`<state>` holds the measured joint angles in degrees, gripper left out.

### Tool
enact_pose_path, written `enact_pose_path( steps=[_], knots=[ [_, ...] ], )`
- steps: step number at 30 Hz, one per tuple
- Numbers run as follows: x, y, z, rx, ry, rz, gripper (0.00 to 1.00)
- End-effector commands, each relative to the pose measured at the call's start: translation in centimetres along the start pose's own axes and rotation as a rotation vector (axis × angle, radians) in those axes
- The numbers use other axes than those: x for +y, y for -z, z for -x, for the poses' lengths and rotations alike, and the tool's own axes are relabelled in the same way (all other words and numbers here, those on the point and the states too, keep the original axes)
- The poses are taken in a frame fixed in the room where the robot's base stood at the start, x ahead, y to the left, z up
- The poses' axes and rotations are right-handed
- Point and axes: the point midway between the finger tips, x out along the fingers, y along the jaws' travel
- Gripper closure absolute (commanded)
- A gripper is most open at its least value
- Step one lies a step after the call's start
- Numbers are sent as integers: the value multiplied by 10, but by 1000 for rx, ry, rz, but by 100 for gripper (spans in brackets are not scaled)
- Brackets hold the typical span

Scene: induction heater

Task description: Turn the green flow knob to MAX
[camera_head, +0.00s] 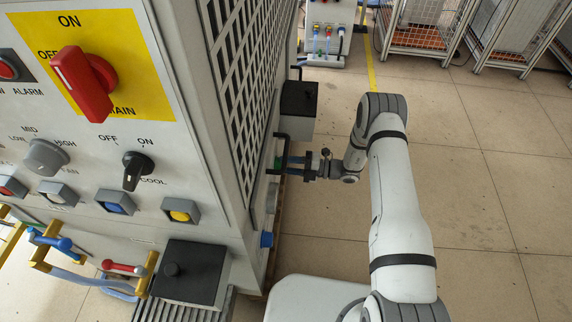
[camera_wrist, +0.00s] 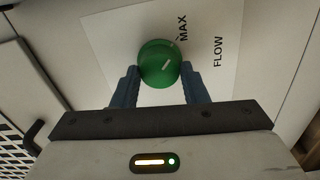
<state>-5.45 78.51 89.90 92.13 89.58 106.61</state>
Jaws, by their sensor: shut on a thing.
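The round green flow knob (camera_wrist: 158,66) sits on a white label plate (camera_wrist: 208,75) in the wrist view. The plate carries the words MAX and FLOW to the right of the knob. A pale mark on the knob slants up and right, toward the MAX lettering. My gripper (camera_wrist: 160,85) has its two blue fingers on either side of the knob, shut on it. In the head view my gripper (camera_head: 283,168) reaches the side panel of the machine, and only a small bit of green shows beside the fingers.
The machine's front panel holds a red main switch (camera_head: 83,82), a black cool knob (camera_head: 135,170) and several buttons. A black box (camera_head: 298,104) juts from the side panel beyond my gripper. Open tiled floor (camera_head: 490,215) lies to the right; wire cages (camera_head: 420,28) stand at the back.

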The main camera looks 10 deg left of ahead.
Motion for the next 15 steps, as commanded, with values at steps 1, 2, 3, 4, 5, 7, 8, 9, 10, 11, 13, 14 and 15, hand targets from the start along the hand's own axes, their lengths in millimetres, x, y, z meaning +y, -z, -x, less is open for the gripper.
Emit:
enact_pose_path(
  steps=[1,2,3,4,5,7,8,9,10,11,13,14,15],
  knots=[
    [-2,2,1,1,2,-17,83],
    [-2,2,1,1,2,-25,83],
    [-2,2,1,1,2,-34,83],
    [-2,2,1,1,2,-39,83],
    [-2,2,1,1,2,-44,83],
    [-2,2,1,1,2,-51,83],
    [-2,2,1,1,2,-53,83],
    [-2,2,0,1,2,-55,83],
    [-2,2,0,1,2,-56,83],
    [-2,2,0,1,2,-57,83],
    [-2,2,0,1,2,-57,83],
    [-2,2,0,1,2,-57,83],
    [-2,2,0,1,2,-57,83]
  ],
)
